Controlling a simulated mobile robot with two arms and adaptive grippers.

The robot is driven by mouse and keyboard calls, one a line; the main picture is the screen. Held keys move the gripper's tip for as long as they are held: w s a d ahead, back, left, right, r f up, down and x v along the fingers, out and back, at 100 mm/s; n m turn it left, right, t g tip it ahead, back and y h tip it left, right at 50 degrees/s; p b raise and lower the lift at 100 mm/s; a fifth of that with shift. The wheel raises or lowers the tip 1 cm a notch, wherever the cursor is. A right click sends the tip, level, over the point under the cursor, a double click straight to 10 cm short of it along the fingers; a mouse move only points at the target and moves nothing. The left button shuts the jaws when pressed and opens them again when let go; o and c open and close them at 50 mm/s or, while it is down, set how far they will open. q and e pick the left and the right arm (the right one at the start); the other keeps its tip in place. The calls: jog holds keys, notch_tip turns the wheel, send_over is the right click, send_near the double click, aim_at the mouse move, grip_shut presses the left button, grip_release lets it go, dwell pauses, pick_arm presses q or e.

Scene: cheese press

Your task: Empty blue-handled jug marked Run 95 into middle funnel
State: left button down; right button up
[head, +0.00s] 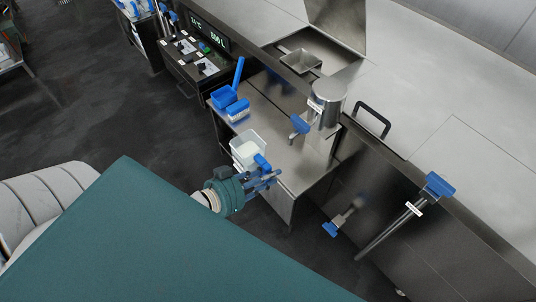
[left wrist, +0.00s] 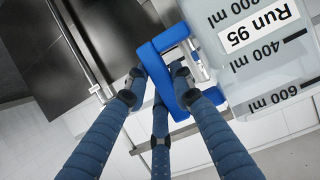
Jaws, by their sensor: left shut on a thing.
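The jug (head: 244,139) is a clear, pale container with a blue handle (head: 262,161), in the middle of the head view. In the left wrist view the jug (left wrist: 290,75) shows "Run 95" and ml marks, and its blue handle (left wrist: 170,40) faces me. My left gripper (head: 272,180) is shut on that handle, with fingers (left wrist: 165,85) on both sides of it. The jug holds something pale; its amount is unclear. One square metal funnel-like tray (head: 302,62) shows at the top of the head view. I cannot tell which funnel is the middle one. My right gripper is out of view.
A steel side table (head: 273,112) carries blue tubs (head: 226,97). A labelled steel cylinder (head: 329,103) stands right of it, with a blue-handled part (head: 299,124) beside it. A long steel vat (head: 440,90) fills the right. A control panel (head: 205,55) stands behind.

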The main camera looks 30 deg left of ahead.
aim_at(266, 168)
pick_arm(q)
notch_tip(266, 168, up, 2)
jog(key=shift+r+p, duration=0.2)
jog(key=shift+p, duration=0.45)
jog(key=shift+r+b, duration=0.3)
jog(key=shift+r, duration=0.8)
